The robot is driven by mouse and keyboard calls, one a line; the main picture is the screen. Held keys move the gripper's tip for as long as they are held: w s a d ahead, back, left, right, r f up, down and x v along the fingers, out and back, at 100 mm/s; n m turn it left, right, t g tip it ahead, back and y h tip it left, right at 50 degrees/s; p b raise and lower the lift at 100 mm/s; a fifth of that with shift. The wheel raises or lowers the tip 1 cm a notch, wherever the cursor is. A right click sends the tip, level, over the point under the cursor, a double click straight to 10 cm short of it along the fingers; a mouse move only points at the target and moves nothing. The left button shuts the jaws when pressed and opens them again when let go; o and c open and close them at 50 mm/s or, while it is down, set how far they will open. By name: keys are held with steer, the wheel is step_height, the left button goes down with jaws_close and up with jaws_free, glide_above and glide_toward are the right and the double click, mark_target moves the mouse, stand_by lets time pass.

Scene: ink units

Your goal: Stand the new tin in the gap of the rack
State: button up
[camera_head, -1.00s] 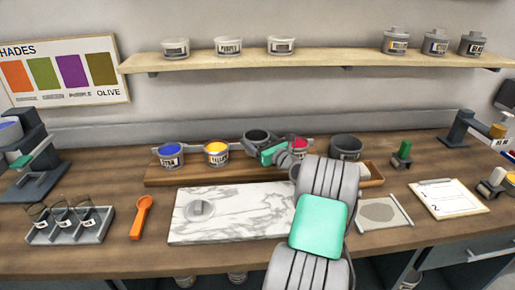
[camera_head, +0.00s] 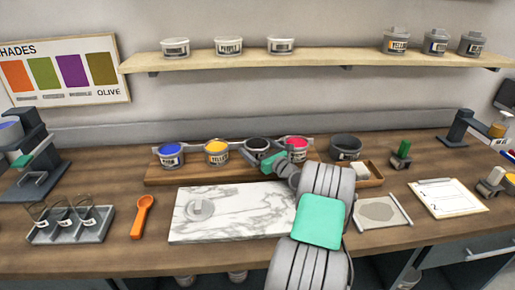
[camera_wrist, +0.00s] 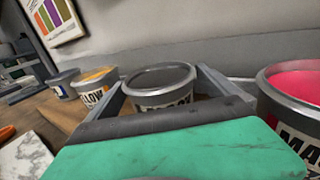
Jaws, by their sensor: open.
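The new tin, a grey tin with a dark top (camera_head: 257,143), stands upright in the rack's gap between the yellow tin (camera_head: 216,148) and the magenta tin (camera_head: 296,144). Its rim is about level with theirs. My gripper (camera_head: 260,156) is open, with its fingers on either side of this tin. In the wrist view the dark-topped tin (camera_wrist: 160,78) sits between the spread fingers, its label partly covered by my green gripper body. Its base is hidden. The wooden rack (camera_head: 210,175) also holds a blue tin (camera_head: 171,151) at the left.
A dark empty-looking pot (camera_head: 345,143) stands right of the magenta tin. A white marble slab (camera_head: 240,222) lies in front of the rack. An orange scoop (camera_head: 142,215) and a grey tray (camera_head: 70,232) lie at the left. A shelf (camera_head: 330,60) with tins hangs above.

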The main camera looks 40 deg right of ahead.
steer(key=shift+s+r, duration=0.1)
steer(key=shift+r, duration=0.1)
steer(key=s, duration=0.8)
steer(key=s+a+b, duration=0.1)
steer(key=s, duration=0.3)
steer(key=shift+w, duration=0.1)
